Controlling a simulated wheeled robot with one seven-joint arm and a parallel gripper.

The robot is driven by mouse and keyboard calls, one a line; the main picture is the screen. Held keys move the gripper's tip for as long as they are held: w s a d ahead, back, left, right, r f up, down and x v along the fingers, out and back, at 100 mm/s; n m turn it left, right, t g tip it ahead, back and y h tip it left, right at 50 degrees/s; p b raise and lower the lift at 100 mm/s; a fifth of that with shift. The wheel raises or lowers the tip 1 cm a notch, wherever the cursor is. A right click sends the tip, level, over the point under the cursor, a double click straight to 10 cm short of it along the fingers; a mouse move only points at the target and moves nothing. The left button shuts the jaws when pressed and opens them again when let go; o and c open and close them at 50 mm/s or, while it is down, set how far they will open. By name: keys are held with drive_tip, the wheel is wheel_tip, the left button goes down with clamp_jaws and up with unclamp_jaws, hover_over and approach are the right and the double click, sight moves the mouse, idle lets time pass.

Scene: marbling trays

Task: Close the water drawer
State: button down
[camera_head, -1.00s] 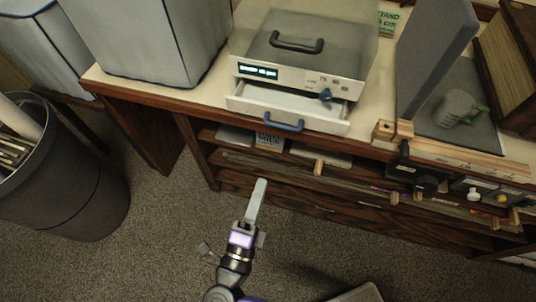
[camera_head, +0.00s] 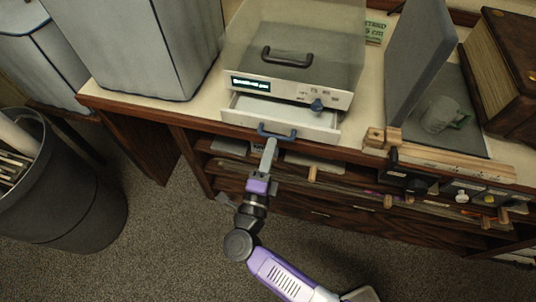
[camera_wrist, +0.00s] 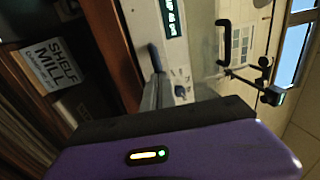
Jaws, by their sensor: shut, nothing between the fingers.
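The water drawer (camera_head: 300,121) is a white drawer pulled out from the front of a grey-and-white machine (camera_head: 290,85) on the worktop. A blue handle (camera_head: 277,133) is on its front. My gripper (camera_head: 270,145) is shut and empty, its fingertips at the blue handle. In the wrist view my fingers (camera_wrist: 153,92) point at the blue handle (camera_wrist: 156,58), near or touching it; I cannot tell which. The machine has a lit display (camera_head: 250,83), a blue knob (camera_head: 316,105) and a dark lid handle (camera_head: 287,57).
Shelves with boards and papers lie under the worktop. A grey tray with an upright panel (camera_head: 425,60) and wooden bars (camera_head: 450,160) stands right of the machine. A large grey box (camera_head: 150,45) stands to its left. A dark bin (camera_head: 65,190) is on the floor.

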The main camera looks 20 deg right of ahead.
sight(277, 129)
drive_tip(key=x, duration=0.2)
drive_tip(key=f+b+x, duration=0.1)
drive_tip(key=x, duration=0.2)
drive_tip(key=b+x, duration=0.1)
drive_tip(key=x, duration=0.2)
drive_tip(key=shift+w+d+f, duration=0.1)
drive_tip(key=shift+w+f, duration=0.2)
drive_tip(key=shift+w, duration=0.05)
drive_tip(key=shift+w+d+r, duration=0.15)
drive_tip(key=shift+d+r, duration=0.05)
